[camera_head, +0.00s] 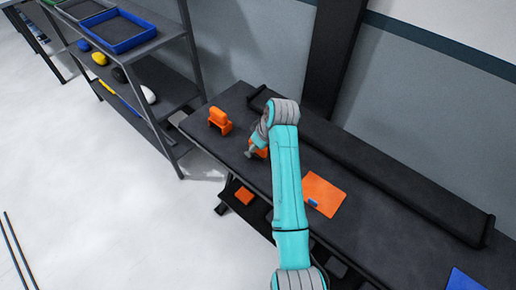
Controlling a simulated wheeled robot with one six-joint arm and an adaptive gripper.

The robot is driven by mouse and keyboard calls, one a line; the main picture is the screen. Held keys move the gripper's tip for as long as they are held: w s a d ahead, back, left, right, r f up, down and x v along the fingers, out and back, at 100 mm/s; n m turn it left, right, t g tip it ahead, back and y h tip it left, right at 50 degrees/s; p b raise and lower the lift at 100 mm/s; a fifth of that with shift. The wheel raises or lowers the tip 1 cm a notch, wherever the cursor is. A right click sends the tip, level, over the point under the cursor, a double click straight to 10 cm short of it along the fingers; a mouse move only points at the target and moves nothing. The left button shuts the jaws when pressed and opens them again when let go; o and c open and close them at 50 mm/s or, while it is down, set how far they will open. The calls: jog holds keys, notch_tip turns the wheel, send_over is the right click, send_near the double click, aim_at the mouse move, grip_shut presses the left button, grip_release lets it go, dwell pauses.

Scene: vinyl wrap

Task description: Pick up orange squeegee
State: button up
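My arm reaches over the dark table (365,235). My gripper (250,152) is small in view at the arm's far end, low over the table's left part. An orange piece (262,153) shows right beside the gripper, partly hidden by my arm; it may be the squeegee, but I cannot tell its shape or whether the fingers touch it. A flat orange sheet (325,190) lies to the right of the arm, with a small blue piece (313,203) at its lower edge. Whether the gripper is open or shut is not clear.
An orange block-like tool (220,121) stands on the table left of the gripper. A long dark roll or bar (375,172) lies along the back. A blue sheet (463,281) is at lower right. A shelf (150,70) with a blue tray (117,32) stands at upper left.

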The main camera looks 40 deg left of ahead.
grip_shut()
notch_tip(320, 180, up, 10)
jog(key=shift+r, duration=0.1)
dwell(0.5)
jog(key=c, duration=0.7)
grip_release()
grip_shut()
